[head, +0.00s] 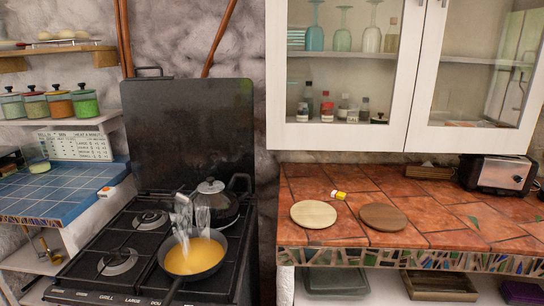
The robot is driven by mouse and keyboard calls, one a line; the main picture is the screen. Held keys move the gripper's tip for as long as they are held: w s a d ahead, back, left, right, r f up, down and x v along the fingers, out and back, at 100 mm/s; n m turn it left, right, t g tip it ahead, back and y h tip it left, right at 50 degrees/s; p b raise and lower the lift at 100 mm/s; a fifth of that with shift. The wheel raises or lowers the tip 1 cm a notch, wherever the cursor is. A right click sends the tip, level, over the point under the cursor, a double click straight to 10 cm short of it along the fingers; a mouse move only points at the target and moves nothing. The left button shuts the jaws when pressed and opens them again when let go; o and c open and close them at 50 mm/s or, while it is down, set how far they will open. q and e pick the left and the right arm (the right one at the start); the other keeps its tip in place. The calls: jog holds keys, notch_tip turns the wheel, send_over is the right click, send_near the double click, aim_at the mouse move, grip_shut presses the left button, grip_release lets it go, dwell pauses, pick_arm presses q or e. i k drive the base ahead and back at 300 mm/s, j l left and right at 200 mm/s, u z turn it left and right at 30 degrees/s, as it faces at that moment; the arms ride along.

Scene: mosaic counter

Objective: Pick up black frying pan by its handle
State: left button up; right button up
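The black frying pan (222,262) sits on the front right of the black gas stove. Its inside shows yellow-orange. Its dark handle (173,291) points toward me and slightly left, and runs down toward the bottom edge of the head view. Pale, see-through shapes (203,221) show above the back of the pan; I cannot tell what they are. Neither of my grippers can be made out in the head view.
A dark lidded pot (212,203) stands behind the pan. The stove's black lid (188,135) stands upright at the back. A blue tiled counter (60,190) is left. The red tiled counter (440,215) at right holds two round boards and a toaster (498,174).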

aim_at(193, 254)
jog(key=i+l, duration=0.95)
jog(key=i, duration=0.25)
jog(key=u, duration=1.3)
